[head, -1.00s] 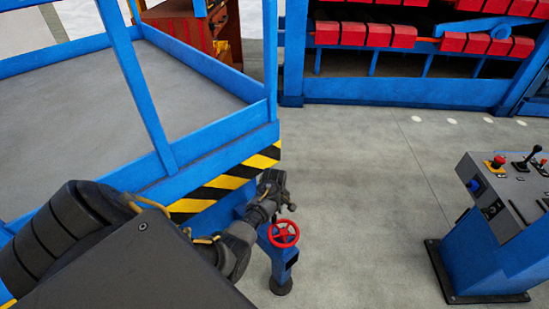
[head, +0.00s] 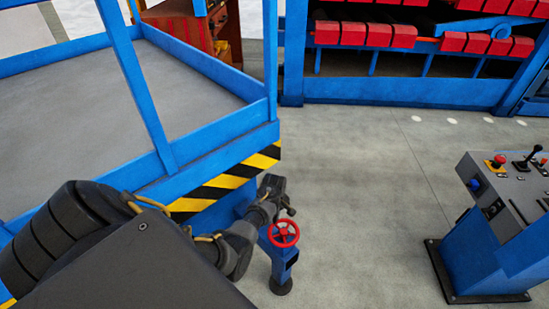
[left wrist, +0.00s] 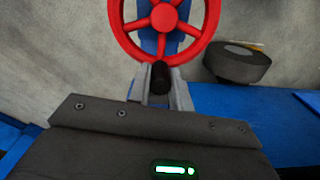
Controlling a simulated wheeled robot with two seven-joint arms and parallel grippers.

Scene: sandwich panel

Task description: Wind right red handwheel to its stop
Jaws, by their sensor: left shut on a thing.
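The red handwheel (head: 285,234) sits on a short blue post with a dark round foot, just off the corner of the blue platform. It also fills the top of the left wrist view (left wrist: 165,58), where its spokes and hub show and its upper rim is cut off. My left gripper (head: 290,211) is at the wheel's far rim. My right gripper is in neither view.
The blue platform (head: 225,137) with railings and a yellow-black striped edge stands left of the wheel. A blue control console (head: 495,225) with a red button and a lever stands at the right. Grey floor between them is clear. Red roller racks (head: 365,35) stand behind.

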